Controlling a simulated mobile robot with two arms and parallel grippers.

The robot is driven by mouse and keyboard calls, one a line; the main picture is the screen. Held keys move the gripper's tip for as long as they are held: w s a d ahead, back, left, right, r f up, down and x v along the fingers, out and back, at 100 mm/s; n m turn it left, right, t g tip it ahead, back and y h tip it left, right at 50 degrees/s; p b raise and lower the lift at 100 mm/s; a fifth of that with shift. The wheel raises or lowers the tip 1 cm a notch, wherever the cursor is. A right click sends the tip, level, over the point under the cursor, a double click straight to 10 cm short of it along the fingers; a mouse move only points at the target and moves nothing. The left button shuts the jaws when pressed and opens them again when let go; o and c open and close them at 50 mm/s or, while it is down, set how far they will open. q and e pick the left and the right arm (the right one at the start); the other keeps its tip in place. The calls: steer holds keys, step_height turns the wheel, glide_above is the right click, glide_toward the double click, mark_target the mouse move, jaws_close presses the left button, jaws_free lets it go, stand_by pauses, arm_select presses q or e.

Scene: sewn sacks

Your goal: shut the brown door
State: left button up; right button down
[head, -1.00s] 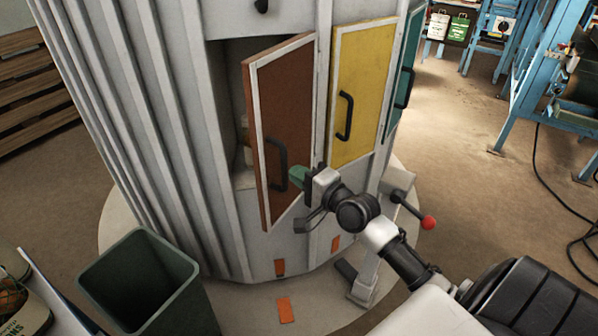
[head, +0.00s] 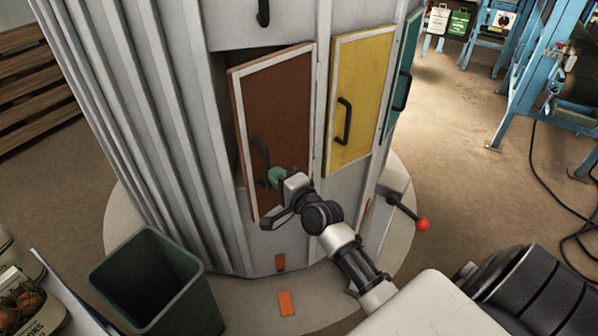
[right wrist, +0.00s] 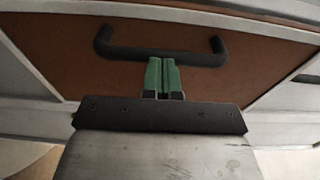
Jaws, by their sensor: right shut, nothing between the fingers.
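The brown door (head: 277,115) has a pale frame and a black bar handle (head: 261,163). It is hinged on its right side and stands partly open, with a dark gap at its top and left edge. My right gripper (head: 275,176) is shut and empty, its green fingertips at the door face beside the handle. In the right wrist view the green fingers (right wrist: 163,75) are together, close to the handle (right wrist: 160,55) and in front of the brown panel (right wrist: 262,52). I cannot tell whether they touch the door. My left gripper is not in view.
A yellow door (head: 361,95) and a teal door (head: 402,75) lie flat to the right on the grey ribbed cabinet (head: 180,130). A dark bin (head: 150,285) stands at lower left. A lever with a red knob (head: 422,224) sticks out at right.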

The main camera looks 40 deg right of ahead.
mark_target(247, 160)
steer(key=w+a, duration=0.1)
steer(key=w, duration=0.2)
steer(key=w+a+b, duration=0.1)
steer(key=w, duration=0.2)
steer(key=w+a+b, duration=0.1)
steer(key=w, duration=0.3)
steer(key=shift+f, duration=0.15)
steer(key=shift+w+r+b, duration=0.2)
steer(key=shift+w+b, duration=0.15)
steer(key=shift+w, duration=0.65)
steer(key=shift+d+r, duration=0.1)
steer(key=shift+r, duration=0.05)
